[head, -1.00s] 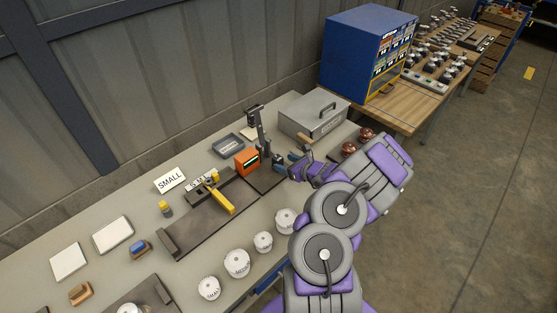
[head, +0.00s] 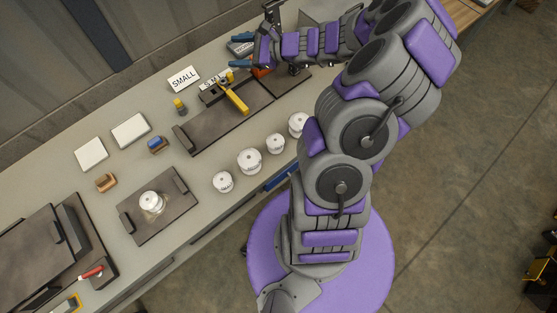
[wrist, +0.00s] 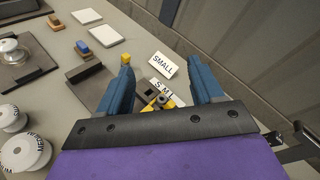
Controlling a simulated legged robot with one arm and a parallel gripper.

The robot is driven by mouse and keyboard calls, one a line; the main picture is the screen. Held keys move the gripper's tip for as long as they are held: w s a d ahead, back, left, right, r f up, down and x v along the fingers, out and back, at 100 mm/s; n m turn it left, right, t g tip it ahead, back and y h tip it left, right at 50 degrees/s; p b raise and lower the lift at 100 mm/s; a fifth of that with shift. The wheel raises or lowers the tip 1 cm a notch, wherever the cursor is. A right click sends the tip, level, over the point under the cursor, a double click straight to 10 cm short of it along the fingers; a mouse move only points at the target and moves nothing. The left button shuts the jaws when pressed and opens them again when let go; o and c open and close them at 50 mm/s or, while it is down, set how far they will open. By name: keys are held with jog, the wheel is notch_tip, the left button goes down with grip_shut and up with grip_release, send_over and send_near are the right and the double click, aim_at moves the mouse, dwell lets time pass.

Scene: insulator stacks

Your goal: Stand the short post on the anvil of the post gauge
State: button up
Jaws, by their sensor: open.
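My gripper (head: 240,50) is open, its blue fingers apart, above the back of the table. The wrist view (wrist: 161,90) shows no object held between them. I cannot tell which is the short post. My gripper is well behind this row.
Another white piece sits on a dark tray (head: 178,221) at left. White pads (head: 130,131) lie farther back.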

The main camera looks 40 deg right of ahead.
jog(key=s+a+r+n+g+y, duration=0.1)
jog(key=s+a+r+n+g, duration=0.25)
jog(key=a, duration=0.45)
jog(key=s+a+r+n+g+y, duration=0.1)
jog(key=s+a+r+n+g, duration=0.15)
jog(key=s+a+n, duration=0.35)
jog(key=s+a+r+n+g+h, duration=0.2)
jog(key=s+a+n+g, duration=0.25)
jog(key=s+a, duration=0.35)
jog(key=s+d+n+g+h, duration=0.1)
jog(key=s+d+n+h, duration=0.3)
jog(key=s, duration=0.6)
jog(key=s+d+n+g+h, duration=0.1)
jog(key=s+d+n+h, duration=0.3)
jog(key=s, duration=0.6)
jog(key=shift+f+n+h, duration=0.15)
jog(key=shift+n+h, duration=0.15)
jog(key=shift+h, duration=0.5)
jog(key=shift+s+d, duration=0.1)
